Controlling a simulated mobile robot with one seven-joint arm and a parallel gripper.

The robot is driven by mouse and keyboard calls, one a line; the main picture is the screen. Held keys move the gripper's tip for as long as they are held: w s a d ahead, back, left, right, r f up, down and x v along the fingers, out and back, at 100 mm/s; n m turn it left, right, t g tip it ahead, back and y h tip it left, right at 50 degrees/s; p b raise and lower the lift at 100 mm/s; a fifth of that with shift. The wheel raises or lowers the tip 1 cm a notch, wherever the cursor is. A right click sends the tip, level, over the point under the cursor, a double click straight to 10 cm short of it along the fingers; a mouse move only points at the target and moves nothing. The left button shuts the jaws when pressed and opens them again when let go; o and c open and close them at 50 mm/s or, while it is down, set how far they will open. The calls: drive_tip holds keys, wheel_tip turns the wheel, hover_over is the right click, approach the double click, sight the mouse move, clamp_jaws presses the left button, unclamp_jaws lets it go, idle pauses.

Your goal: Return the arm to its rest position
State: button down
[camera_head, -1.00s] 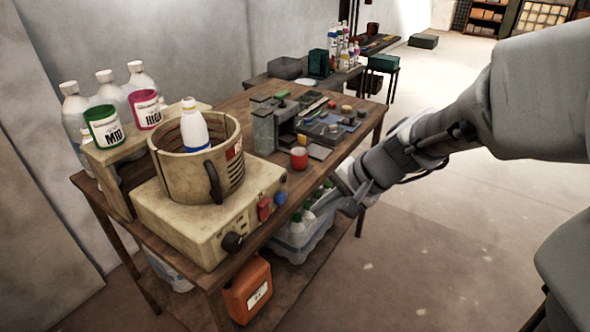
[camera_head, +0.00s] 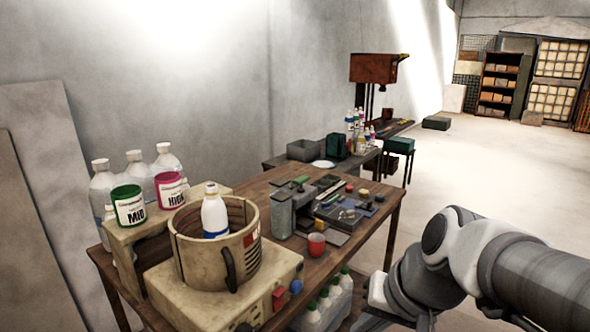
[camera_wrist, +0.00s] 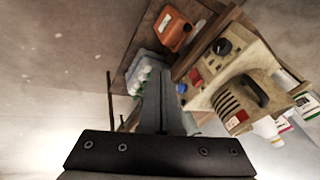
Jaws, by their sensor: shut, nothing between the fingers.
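My arm (camera_head: 470,262) is bent at the lower right of the head view, out over the floor beside the table's front edge. Its far end runs down to the bottom edge of the picture, so my gripper cannot be made out clearly there. In the wrist view my gripper (camera_wrist: 165,75) shows its fingers together with nothing between them. The beige stirrer machine, the bottles under the table and the orange canister lie beyond the fingers in that view.
The wooden table (camera_head: 362,235) holds the stirred vat (camera_head: 248,258) with a white bottle (camera_head: 214,214) in it, a red cup (camera_head: 316,244) and the MID (camera_head: 128,206) and HIGH (camera_head: 171,190) tubs. Bottles (camera_head: 325,305) stand below. Open floor (camera_head: 480,175) lies right.

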drive_tip(key=s+d+r+n+t+h, duration=0.1)
drive_tip(key=s+d+r+n+h, duration=0.1)
drive_tip(key=s+d+n+h, duration=0.3)
wheel_tip(320, 180, up, 13)
drive_tip(key=s+a+m+y+p, duration=0.1)
drive_tip(key=m+y+p, duration=0.1)
drive_tip(key=p, duration=1)
drive_tip(key=shift+a+f+p, duration=0.15)
drive_tip(key=shift+p, duration=0.2)
